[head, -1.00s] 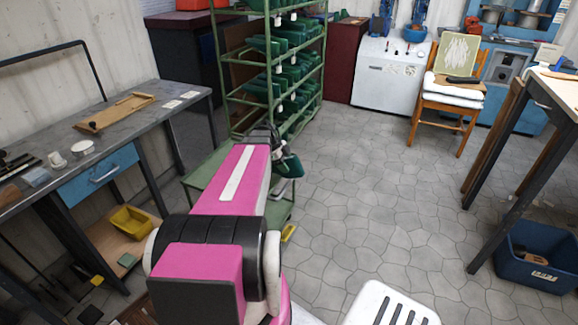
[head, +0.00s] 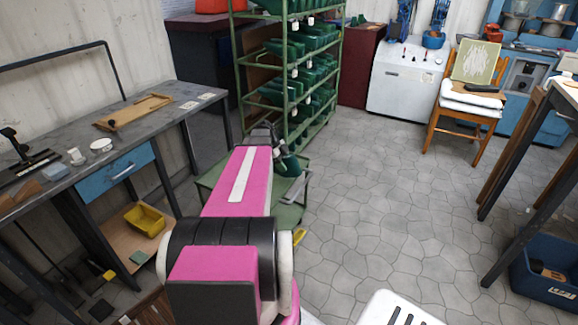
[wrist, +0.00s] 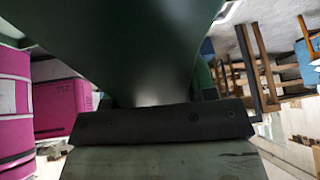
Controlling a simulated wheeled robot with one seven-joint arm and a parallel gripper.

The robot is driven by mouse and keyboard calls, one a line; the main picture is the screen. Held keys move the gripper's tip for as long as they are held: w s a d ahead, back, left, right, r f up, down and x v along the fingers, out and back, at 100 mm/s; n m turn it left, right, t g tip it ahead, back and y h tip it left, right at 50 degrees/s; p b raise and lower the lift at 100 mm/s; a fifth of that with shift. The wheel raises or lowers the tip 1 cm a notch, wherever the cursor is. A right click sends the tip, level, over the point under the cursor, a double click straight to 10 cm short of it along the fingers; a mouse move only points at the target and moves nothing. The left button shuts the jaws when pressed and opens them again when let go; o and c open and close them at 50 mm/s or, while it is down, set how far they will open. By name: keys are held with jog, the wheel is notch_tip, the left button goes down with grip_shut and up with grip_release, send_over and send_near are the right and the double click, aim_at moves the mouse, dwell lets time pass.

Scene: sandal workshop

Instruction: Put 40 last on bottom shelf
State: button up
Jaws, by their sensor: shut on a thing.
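My gripper (head: 272,142) is shut on a dark green last (head: 288,163), partly hidden behind my pink arm in the head view. In the wrist view the last (wrist: 130,45) fills the top middle, close to the camera; no number on it can be read. A green metal rack (head: 340,62) stands just beyond, with several tiers of green lasts (head: 305,70) bearing white tags. The last is in front of the rack's lower end, apart from the lasts on it as far as I can tell. The bottom shelf is partly hidden by my arm.
A low green platform (head: 290,213) stands below my gripper. A grey workbench (head: 170,115) with a blue drawer is on the left, a yellow bin (head: 145,220) beneath it. A chair (head: 465,112) and a blue crate (head: 545,285) are on the right. The stone floor (head: 385,205) between is clear.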

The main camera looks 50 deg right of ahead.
jog(key=shift+w+a, duration=0.35)
jog(key=shift+w, duration=1.35)
jog(key=shift+w+a, duration=0.3)
jog(key=shift+w, duration=1.45)
jog(key=shift+w+a, duration=0.35)
jog(key=shift+w, duration=1.35)
jog(key=shift+f, duration=1.65)
jog(key=shift+f, duration=0.3)
jog(key=o, duration=1.1)
jog(key=shift+c, duration=0.2)
jog(key=v, duration=1)
jog(key=shift+w+a+r, duration=0.1)
jog(key=shift+w+r, duration=0.15)
jog(key=shift+r, duration=0.1)
